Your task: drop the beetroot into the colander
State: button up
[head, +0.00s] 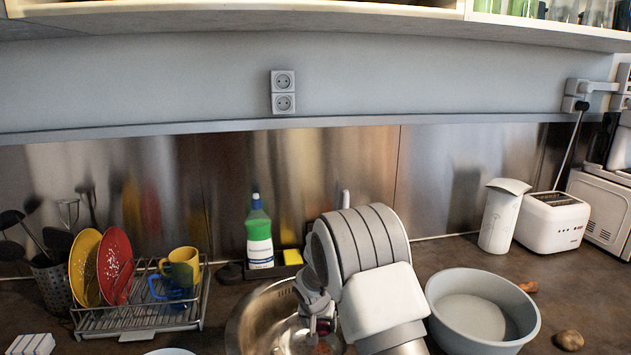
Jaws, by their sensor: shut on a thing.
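My gripper (322,328) points down over the round steel basin (252,318), left of my white arm. It is shut on a small dark reddish thing, probably the beetroot (323,347), which shows only in part at the bottom edge of the picture. I cannot make out a colander for certain. A wide grey bowl (434,294) stands on the counter to the right of my arm; no holes show in it. Part of the basin is hidden behind my gripper and arm.
A dish rack (137,318) with plates and mugs stands left of the basin. A green-and-white bottle (259,238) stands behind it. At right are a white jug (500,218), a toaster (553,222) and a potato-like thing (569,340). A shelf (250,8) overhangs above.

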jog(key=shift+f, duration=0.85)
jog(key=o, duration=1.4)
jog(key=v, duration=1.7)
jog(key=shift+s+r, duration=0.15)
jog(key=shift+s, duration=0.1)
